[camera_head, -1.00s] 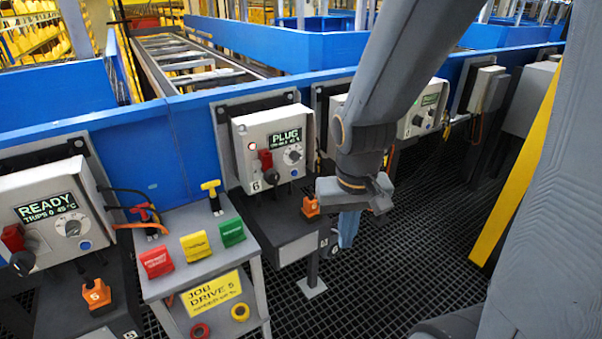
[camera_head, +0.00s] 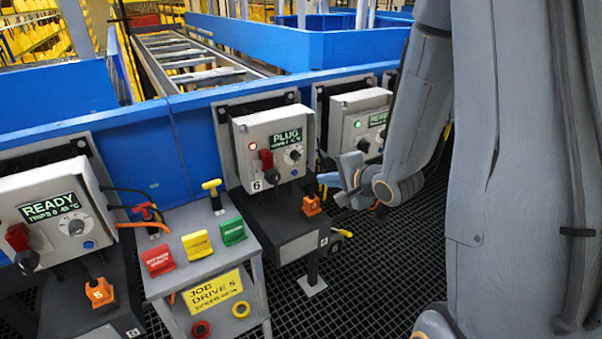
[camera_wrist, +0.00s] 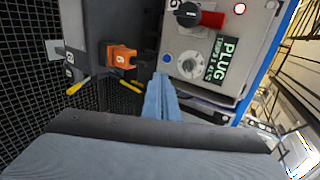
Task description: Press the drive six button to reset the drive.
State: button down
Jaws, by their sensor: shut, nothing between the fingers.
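The drive six box (camera_head: 262,130) is grey, marked 6, with a green display reading PLUG. It carries a lit red lamp, a red handle with a black knob, a dial and a small blue button (camera_head: 294,172). In the wrist view the box (camera_wrist: 222,25) is at the upper right and the blue button (camera_wrist: 167,58) is near its edge. My gripper (camera_head: 330,180) is to the right of the box, apart from it in the head view. In the wrist view my gripper's blue fingers (camera_wrist: 161,78) are shut and empty, their tips pointing near the blue button. Whether they touch is unclear.
An orange block (camera_head: 312,205) marked 6 sits on the dark stand below the box. A cart (camera_head: 215,288) with red, yellow and green blocks and a JOB DRIVE 5 sign stands left. Boxes reading READY flank it, left (camera_head: 45,215) and right (camera_head: 350,115). Dark grating floor lies in front.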

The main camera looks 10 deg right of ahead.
jog(key=shift+w+f, duration=0.1)
send_near(296, 172)
notch_tip(296, 172, down, 3)
jog(key=w, duration=0.1)
jog(key=w+a, duration=0.1)
jog(key=w, duration=0.1)
jog(key=shift+w+a+p, duration=0.1)
jog(key=shift+a+p, duration=0.05)
jog(key=shift+p, duration=0.25)
jog(key=shift+w+a, duration=0.2)
jog(key=shift+w, duration=0.55)
